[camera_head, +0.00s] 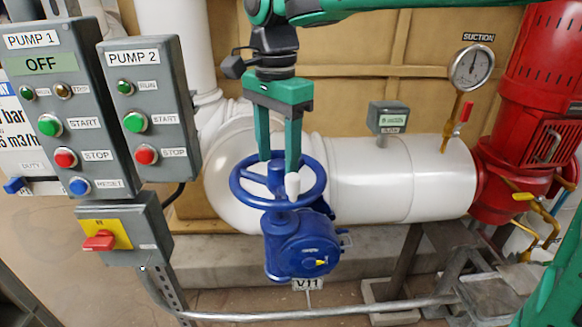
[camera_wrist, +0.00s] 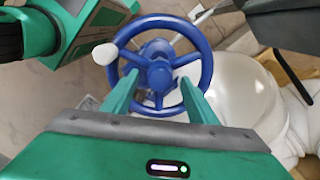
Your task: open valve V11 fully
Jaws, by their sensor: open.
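The valve V11 has a blue handwheel (camera_head: 243,195) with spokes, a hub and a white knob (camera_head: 292,185) on its rim. Below the wheel is a blue gearbox (camera_head: 290,250) with a small yellow pointer (camera_head: 321,263). A tag reading V11 (camera_head: 307,285) hangs under it. My green gripper (camera_head: 279,165) is open above the wheel, its fingers pointing down, one near the hub and one near the knob in the head view. In the wrist view the wheel (camera_wrist: 207,62) lies beyond the open fingers (camera_wrist: 152,85), with the knob (camera_wrist: 105,54) at its upper left. Contact cannot be told.
Pump panels (camera_head: 60,110) and (camera_head: 148,110) stand on the left, with a red-handled switch box (camera_head: 150,235) below. A white pipe (camera_head: 375,180) runs behind the valve to a red pump (camera_head: 540,80). A suction gauge (camera_head: 471,68) stands at right. A metal rail (camera_head: 400,303) crosses in front.

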